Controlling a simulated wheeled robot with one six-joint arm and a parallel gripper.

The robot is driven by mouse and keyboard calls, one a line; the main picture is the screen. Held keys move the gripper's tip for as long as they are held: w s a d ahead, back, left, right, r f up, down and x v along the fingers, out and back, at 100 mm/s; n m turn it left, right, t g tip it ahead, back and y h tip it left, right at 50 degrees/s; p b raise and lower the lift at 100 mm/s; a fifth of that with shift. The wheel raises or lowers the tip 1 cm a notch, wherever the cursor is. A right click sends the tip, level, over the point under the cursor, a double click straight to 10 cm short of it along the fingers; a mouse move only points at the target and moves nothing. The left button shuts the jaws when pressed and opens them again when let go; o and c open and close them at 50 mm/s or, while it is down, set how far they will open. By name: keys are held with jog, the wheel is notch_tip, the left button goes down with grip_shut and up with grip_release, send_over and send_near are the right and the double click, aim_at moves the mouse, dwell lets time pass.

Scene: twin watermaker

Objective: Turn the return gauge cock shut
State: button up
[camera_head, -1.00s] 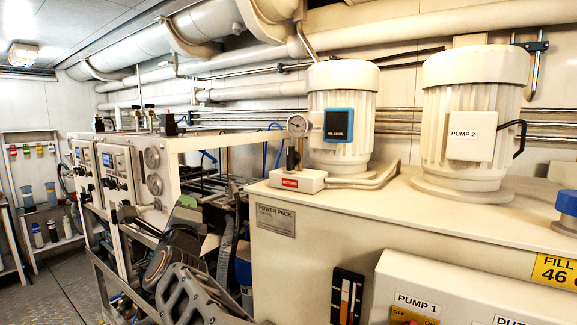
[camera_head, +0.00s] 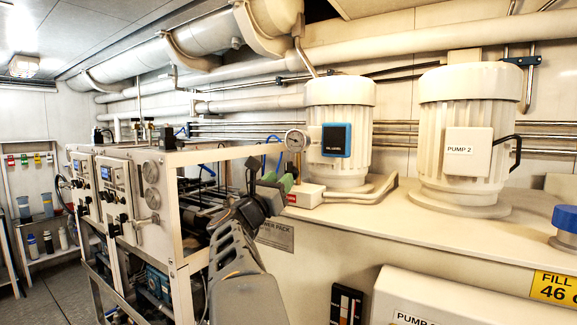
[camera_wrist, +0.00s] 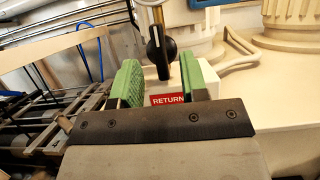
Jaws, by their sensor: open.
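The return gauge cock is a black lever (camera_wrist: 159,50) with a white mark, on a brass stem (camera_wrist: 150,14) above a white block (camera_wrist: 147,75). The lever looks roughly upright in the wrist view. The block carries a red RETURN label (camera_wrist: 167,99). In the head view, a round gauge (camera_head: 296,140) stands over the block (camera_head: 312,195), and my gripper hides part of the cock. My gripper (camera_wrist: 160,70) has green finger pads and is open. Its fingers lie left and right of the lever in the wrist view, with nothing gripped; I cannot tell the remaining depth gap.
A pump motor with a blue-framed display (camera_head: 336,140) stands close right of the gauge. A Pump 2 motor (camera_head: 466,135) is farther right. A pipe (camera_head: 375,192) runs along the tank top (camera_head: 400,220). An equipment frame (camera_head: 180,215) stands left of my arm.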

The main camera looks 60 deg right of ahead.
jog(key=shift+p+x, duration=0.65)
jog(key=shift+x, duration=1.8)
jog(key=shift+c, duration=0.4)
grip_shut()
